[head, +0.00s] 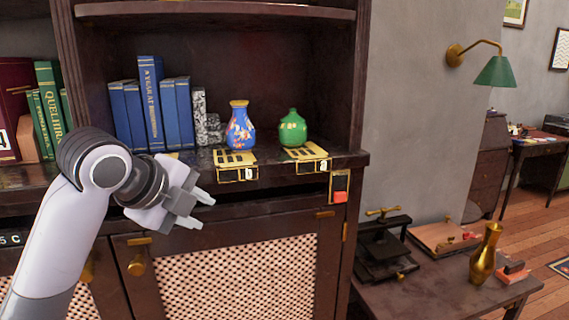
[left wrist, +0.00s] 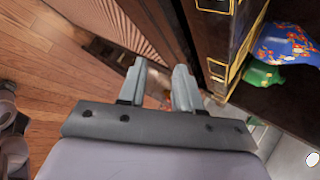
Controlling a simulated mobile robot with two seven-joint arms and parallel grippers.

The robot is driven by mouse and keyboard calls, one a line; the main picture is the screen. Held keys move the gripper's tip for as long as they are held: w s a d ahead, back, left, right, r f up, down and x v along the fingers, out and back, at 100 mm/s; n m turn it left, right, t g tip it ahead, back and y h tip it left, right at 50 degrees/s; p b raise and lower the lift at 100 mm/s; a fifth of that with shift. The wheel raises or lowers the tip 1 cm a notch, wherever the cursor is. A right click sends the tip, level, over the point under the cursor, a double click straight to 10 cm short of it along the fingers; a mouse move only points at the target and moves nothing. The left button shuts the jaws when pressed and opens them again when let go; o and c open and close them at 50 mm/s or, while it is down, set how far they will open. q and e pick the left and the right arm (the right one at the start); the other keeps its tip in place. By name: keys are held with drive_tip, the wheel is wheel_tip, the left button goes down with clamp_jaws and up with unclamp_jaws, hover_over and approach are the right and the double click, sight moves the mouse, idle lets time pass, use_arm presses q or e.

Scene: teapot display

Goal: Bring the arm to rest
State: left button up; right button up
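My left arm comes in from the left in the head view. Its gripper (head: 199,210) is in front of the dark cabinet, just below the shelf edge, with the two fingers apart and nothing between them. The left wrist view also shows the fingers (left wrist: 163,92) apart and empty, with the cabinet front and wooden floor beyond. A blue patterned vase (head: 240,128) and a green vase (head: 292,130) stand upright on the shelf, right of the gripper and apart from it. Both vases show at the right of the left wrist view. My right gripper is not in view.
Blue books (head: 150,105) stand on the shelf behind the gripper. A low table at right holds a brass vase (head: 484,255) and a black press (head: 383,250). A green lamp (head: 496,72) hangs on the wall.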

use_arm(q)
drive_tip(key=s+a+f+n+g+y, duration=0.1)
drive_tip(key=s+f+n, duration=0.45)
drive_tip(key=f, duration=0.55)
drive_tip(key=s+a+f+n+g, duration=0.1)
drive_tip(key=s+f+n, duration=0.45)
drive_tip(key=f, duration=0.55)
drive_tip(key=s+a+f+n+g+y, duration=0.1)
drive_tip(key=s+a+f+n, duration=0.2)
drive_tip(key=s+f+n, duration=0.5)
drive_tip(key=s+a+f+n+g+y, duration=0.2)
drive_tip(key=s+a+f+n, duration=0.2)
drive_tip(key=s, duration=0.8)
drive_tip(key=w+d+f+t+h, duration=0.2)
drive_tip(key=w+d+f+t, duration=0.1)
drive_tip(key=w+f+t, duration=0.3)
wheel_tip(320, 180, down, 2)
drive_tip(key=shift+w+d+f+m+t, duration=0.1)
drive_tip(key=shift+w+d+m+t, duration=0.05)
drive_tip(key=shift+w+m+t, duration=0.2)
